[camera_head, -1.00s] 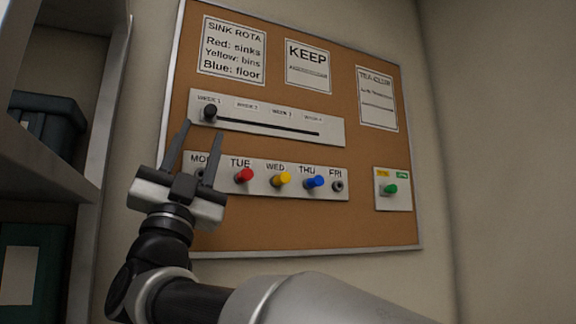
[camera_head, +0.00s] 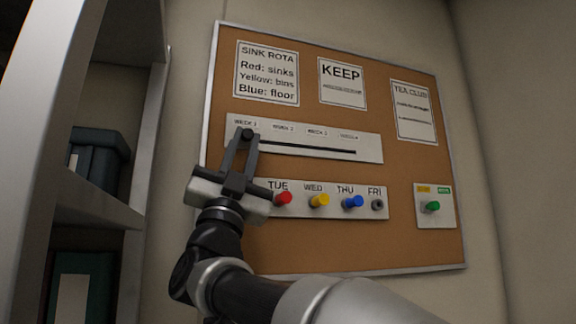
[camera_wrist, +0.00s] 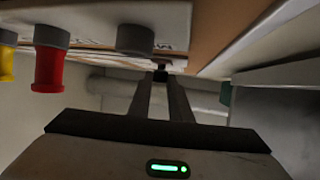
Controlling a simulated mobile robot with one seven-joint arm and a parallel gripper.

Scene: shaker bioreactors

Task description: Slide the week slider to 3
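The week slider is a white plate (camera_head: 371,146) with a dark slot, high on the corkboard. Its labels run from WEEK 1 at the left to the right end; WEEK 3 (camera_head: 317,132) is right of the middle. The dark slider knob (camera_head: 247,133) is at the left end, under WEEK 1. My gripper (camera_head: 246,140) reaches up to the knob, its two fingers closed in on it. In the wrist view the fingertips (camera_wrist: 161,80) stand one on each side of the small dark knob (camera_wrist: 160,74).
Below the slider is a day strip with red (camera_head: 284,198), yellow (camera_head: 319,200) and blue (camera_head: 352,202) pegs; my gripper covers its left end. A small plate with a green knob (camera_head: 432,206) is at the right. A shelf (camera_head: 95,205) stands at the left.

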